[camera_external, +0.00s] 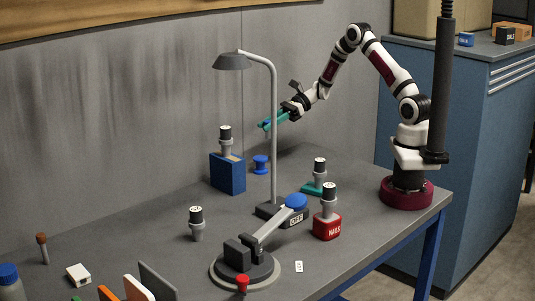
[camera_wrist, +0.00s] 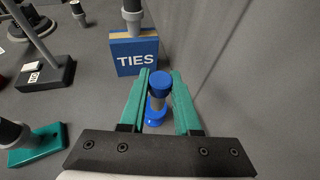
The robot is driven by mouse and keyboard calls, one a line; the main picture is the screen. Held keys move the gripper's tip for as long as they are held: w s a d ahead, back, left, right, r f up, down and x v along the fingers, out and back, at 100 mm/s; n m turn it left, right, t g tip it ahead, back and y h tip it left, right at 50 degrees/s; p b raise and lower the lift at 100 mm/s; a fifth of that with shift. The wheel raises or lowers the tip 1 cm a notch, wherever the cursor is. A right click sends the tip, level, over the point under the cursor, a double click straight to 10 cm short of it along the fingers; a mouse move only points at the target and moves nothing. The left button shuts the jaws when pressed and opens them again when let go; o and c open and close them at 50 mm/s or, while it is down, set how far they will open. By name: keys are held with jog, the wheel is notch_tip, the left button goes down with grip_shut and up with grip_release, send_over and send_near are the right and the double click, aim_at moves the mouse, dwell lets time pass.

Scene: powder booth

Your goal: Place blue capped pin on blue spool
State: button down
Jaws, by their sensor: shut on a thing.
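My gripper (camera_wrist: 160,75) has teal fingers and is shut on the blue capped pin (camera_wrist: 160,81), whose blue cap and grey body show between the fingers in the wrist view. In the external view my gripper (camera_external: 266,125) is in the air, and the pin is too small to make out there. The blue spool (camera_external: 261,165) stands on the table below my gripper, with a visible gap between. In the wrist view the spool (camera_wrist: 154,123) shows beyond the lower end of the pin, partly hidden by it; contact cannot be told from that view.
A blue TIES box (camera_external: 228,175) with a black-capped grey piece on top stands left of the spool. A lamp (camera_external: 273,130) rises just to its right. A teal block (camera_external: 318,190) and a red block (camera_external: 327,230) carry similar pieces. The grey wall is close behind.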

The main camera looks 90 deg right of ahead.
jog(key=x, duration=0.3)
jog(key=shift+a+f, duration=0.1)
jog(key=shift+f, duration=0.2)
notch_tip(320, 180, down, 3)
jog(key=shift+a+f, duration=0.1)
jog(key=shift+f, duration=0.05)
jog(key=shift+w+f, duration=0.1)
jog(key=shift+f, duration=0.3)
jog(key=c, duration=0.6)
grip_release()
jog(key=shift+f, duration=0.1)
